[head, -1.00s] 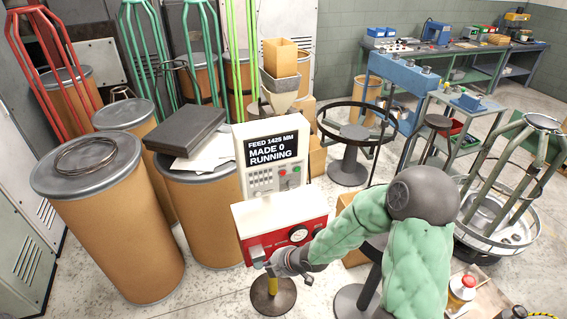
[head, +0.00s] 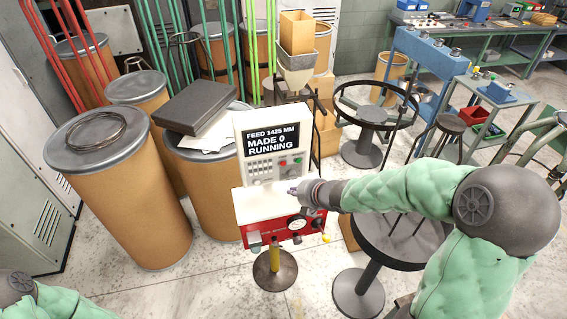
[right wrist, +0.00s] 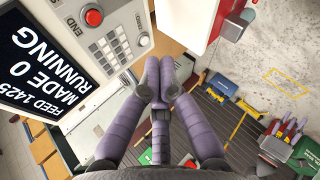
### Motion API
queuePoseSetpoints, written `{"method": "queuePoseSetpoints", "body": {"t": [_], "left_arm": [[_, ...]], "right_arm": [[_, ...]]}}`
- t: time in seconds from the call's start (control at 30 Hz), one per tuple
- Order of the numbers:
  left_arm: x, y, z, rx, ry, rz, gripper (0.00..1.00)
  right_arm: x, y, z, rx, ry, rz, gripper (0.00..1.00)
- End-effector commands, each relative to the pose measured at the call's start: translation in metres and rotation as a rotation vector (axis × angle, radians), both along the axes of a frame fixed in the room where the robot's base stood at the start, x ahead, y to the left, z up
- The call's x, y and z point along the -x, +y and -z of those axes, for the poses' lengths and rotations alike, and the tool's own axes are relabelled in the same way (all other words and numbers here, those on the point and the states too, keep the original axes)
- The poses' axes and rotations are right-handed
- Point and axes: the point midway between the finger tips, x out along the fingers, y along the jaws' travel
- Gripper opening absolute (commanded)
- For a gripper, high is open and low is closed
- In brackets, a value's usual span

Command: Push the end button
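The spring coiler's grey control panel (head: 270,148) has a screen reading "FEED 1425 MM, MADE 0, RUNNING". My left gripper is outside the views.
The coiler's red-and-white lower box (head: 262,232) is under the panel, with a yellow-topped post (head: 274,258) in front. A drum (head: 215,200) with a dark box (head: 190,107) stands close on the left. A round dark table (head: 400,235) stands at the right.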

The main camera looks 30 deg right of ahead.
Motion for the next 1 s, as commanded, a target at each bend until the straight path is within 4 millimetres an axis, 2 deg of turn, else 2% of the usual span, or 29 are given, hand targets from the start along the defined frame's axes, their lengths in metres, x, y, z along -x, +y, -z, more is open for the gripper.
{"method": "queuePoseSetpoints", "body": {"t": [0.27, 0.8, 1.0], "left_arm": [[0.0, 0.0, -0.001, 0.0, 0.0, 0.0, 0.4], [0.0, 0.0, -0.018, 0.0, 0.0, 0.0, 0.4], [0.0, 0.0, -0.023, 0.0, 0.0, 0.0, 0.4]], "right_arm": [[-0.007, -0.002, -0.001, -0.001, 0.0, 0.001, 0.0], [-0.068, -0.016, -0.002, -0.003, 0.001, 0.001, 0.0], [-0.082, -0.019, -0.001, -0.003, 0.002, 0.001, 0.0]]}}
